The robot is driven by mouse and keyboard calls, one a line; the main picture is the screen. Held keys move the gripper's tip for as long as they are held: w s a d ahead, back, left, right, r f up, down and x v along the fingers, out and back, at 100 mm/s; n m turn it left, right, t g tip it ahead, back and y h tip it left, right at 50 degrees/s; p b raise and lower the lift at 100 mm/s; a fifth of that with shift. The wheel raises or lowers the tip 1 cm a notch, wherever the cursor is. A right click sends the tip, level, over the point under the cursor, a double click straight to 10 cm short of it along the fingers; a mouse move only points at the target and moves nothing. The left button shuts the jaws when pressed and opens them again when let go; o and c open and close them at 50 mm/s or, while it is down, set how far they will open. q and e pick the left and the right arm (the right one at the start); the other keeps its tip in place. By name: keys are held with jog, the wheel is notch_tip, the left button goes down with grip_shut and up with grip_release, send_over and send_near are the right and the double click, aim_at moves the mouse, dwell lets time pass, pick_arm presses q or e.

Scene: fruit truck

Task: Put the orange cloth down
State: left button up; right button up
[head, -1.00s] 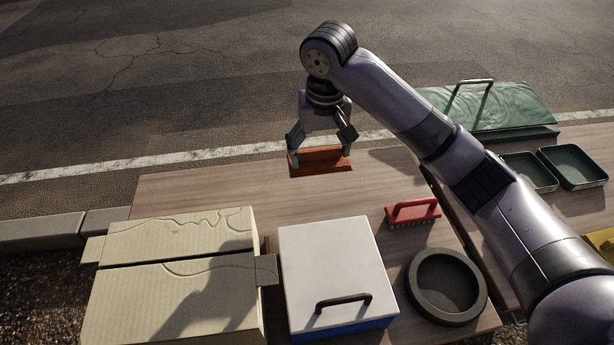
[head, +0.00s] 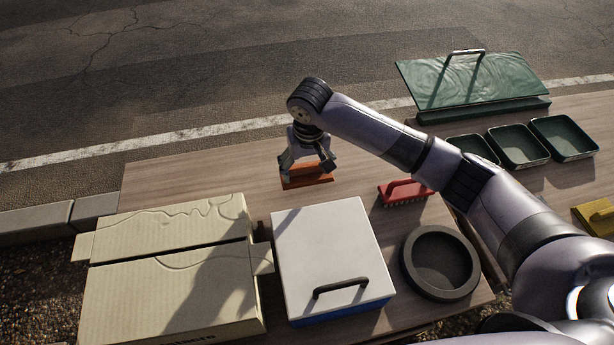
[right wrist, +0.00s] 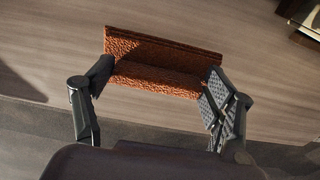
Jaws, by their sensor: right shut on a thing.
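The orange cloth (head: 306,176) is a folded, rust-orange piece near the far edge of the wooden table. It also shows in the right wrist view (right wrist: 160,72), with a raised fold along its far side. My right gripper (head: 307,166) is shut on the orange cloth, with one finger at each end of it. The cloth is at or just above the table top; I cannot tell whether it touches. In the right wrist view my gripper's fingers (right wrist: 158,85) stand at the left and right ends of the cloth. My left gripper is not in view.
A white box with a black handle (head: 330,250), a cardboard box (head: 165,270), a red brush (head: 405,192) and a dark round bowl (head: 407,272) stand nearer. Green trays (head: 516,146) and a green lidded case (head: 470,82) are at right. The wood around the cloth (head: 200,175) is clear.

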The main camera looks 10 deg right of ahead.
aim_at(307, 176)
jog(key=shift+f, duration=0.4)
notch_tip(307, 176, down, 3)
jog(key=shift+f, duration=0.4)
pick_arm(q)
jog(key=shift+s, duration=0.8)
pick_arm(e)
jog(key=o, duration=1)
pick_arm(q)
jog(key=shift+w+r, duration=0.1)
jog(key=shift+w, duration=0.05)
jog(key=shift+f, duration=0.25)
pick_arm(e)
notch_tip(307, 176, up, 12)
jog(key=s, duration=0.1)
jog(key=shift+s, duration=0.25)
